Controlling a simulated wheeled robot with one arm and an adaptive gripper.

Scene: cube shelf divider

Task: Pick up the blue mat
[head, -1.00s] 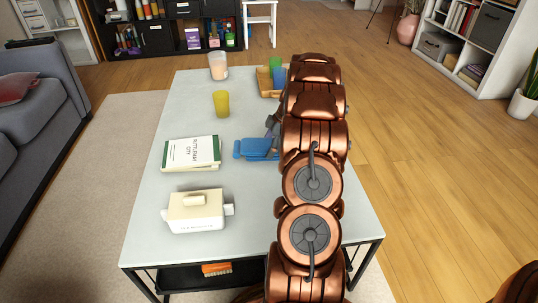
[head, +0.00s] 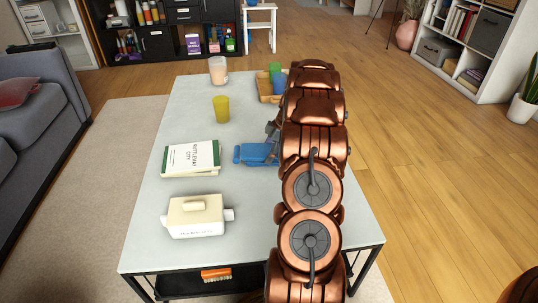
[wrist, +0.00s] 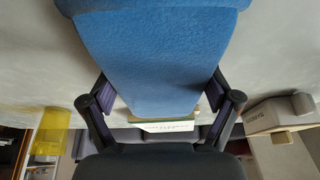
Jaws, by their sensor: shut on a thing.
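The blue mat (head: 255,153) is at the right middle of the table, partly hidden behind my arm in the head view. It looks folded or rolled, and it fills the upper middle of the wrist view (wrist: 155,45). My gripper (wrist: 160,88) has one dark finger on each side of the mat and is shut on it. In the head view my arm hides most of the gripper. I cannot tell whether the mat touches the table or is raised a little.
A wooden tray (head: 264,88) holds a green cup (head: 275,69) and a blue cup (head: 280,84).

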